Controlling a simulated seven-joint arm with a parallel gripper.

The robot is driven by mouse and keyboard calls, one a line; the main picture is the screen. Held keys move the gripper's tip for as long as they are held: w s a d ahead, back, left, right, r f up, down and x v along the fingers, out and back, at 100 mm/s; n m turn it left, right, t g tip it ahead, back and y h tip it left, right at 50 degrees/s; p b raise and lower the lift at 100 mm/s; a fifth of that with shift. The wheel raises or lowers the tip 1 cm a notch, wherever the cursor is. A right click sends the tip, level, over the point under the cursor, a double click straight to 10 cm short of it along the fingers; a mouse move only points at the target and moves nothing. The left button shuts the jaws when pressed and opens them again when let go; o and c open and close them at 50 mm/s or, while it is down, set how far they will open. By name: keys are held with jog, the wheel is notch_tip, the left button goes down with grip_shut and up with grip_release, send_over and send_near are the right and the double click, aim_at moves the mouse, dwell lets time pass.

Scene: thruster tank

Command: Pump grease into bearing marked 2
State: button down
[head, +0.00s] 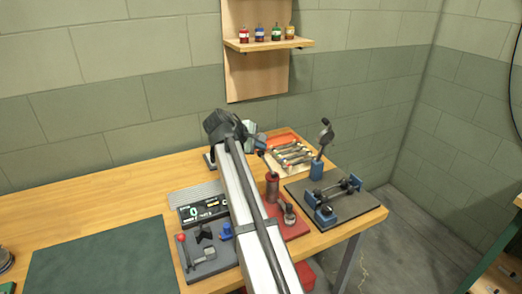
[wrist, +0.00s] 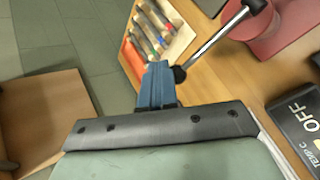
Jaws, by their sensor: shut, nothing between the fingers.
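My gripper (wrist: 156,84) shows in the wrist view as blue fingers, closed and empty. A black ball knob (wrist: 180,74) on a chrome lever (wrist: 212,44) lies right beside the fingertips; I cannot tell whether they touch it. The lever runs up to a red pump-like unit (wrist: 272,38), partly cut off by the frame. In the head view a red cylinder (head: 272,186) stands on a red base (head: 296,228), partly behind my arm. A dark plate (head: 355,207) to its right carries a shaft in blue blocks (head: 325,214), perhaps the bearings; no number is readable.
A blue stand with a dark lever (head: 316,168) stands at the plate's back. A digital display (head: 203,212) and a grey fixture plate (head: 206,262) are left of my arm. A green mat (head: 100,260) lies clear.

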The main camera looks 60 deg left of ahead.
aim_at(259, 152)
jog(key=shift+a+f, duration=0.25)
jog(key=shift+f, duration=0.7)
jog(key=shift+a+f, duration=0.25)
jog(key=shift+f, duration=0.65)
dwell(2.2)
jog(key=shift+r, duration=0.15)
dwell(0.5)
jog(key=shift+d+r, duration=0.25)
jog(key=shift+r, duration=0.6)
jog(key=shift+d+r, duration=0.25)
jog(key=shift+r, duration=0.6)
jog(key=shift+d+r, duration=0.25)
jog(key=shift+r, duration=0.6)
jog(key=shift+r, duration=0.15)
jog(key=shift+d+r, duration=0.2)
jog(key=shift+r, duration=0.55)
jog(key=shift+d+r, duration=0.2)
jog(key=shift+r, duration=0.55)
jog(key=shift+d+r, duration=0.2)
jog(key=shift+r, duration=0.55)
